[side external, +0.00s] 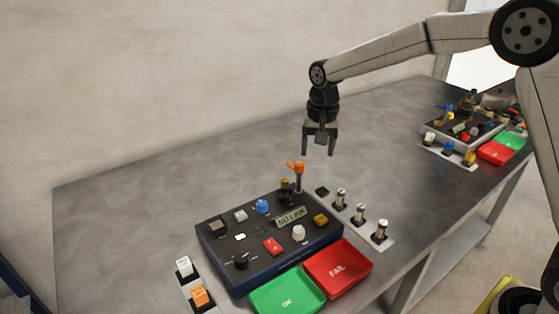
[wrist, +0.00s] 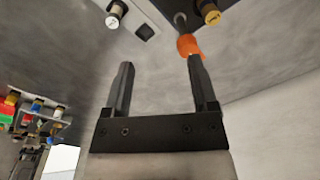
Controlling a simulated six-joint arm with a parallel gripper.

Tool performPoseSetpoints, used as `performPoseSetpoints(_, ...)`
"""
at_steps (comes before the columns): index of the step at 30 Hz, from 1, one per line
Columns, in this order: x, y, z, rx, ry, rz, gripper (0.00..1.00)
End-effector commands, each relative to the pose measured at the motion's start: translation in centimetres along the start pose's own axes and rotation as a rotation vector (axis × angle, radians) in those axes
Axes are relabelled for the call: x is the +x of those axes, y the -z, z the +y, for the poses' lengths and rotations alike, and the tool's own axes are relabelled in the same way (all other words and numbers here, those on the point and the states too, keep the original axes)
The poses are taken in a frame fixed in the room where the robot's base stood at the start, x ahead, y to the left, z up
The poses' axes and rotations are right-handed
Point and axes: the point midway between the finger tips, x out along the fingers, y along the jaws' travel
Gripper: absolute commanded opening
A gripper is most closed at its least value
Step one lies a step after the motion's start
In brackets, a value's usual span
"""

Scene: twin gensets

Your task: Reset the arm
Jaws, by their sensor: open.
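My gripper (side external: 319,150) is open and empty. In the side external view it hangs above the grey table, over the far edge of the dark blue control panel (side external: 222,262). An orange-topped lever (side external: 297,168) stands below and left of the fingers. In the wrist view, my gripper (wrist: 158,80) has its fingers wide apart, and the orange piece (wrist: 189,45) shows near the right fingertip. I cannot tell from this view how far apart they are in depth. The arm reaches in from the right.
A green OK tray (side external: 287,294) and a red FAIL tray (side external: 338,268) lie in front of the panel. White (side external: 184,266) and orange (side external: 200,295) blocks stand at left. A second panel (side external: 462,130) sits far right. Table (side external: 120,205) is clear at left.

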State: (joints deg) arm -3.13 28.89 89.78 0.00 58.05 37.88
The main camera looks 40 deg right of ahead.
Motion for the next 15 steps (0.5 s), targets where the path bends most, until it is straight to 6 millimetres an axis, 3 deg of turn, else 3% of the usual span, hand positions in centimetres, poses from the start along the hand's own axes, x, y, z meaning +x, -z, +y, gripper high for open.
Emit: performPoseSetpoints(15,2.9,-7.7,7.5,-0.312,0.04,0.081,0.75)
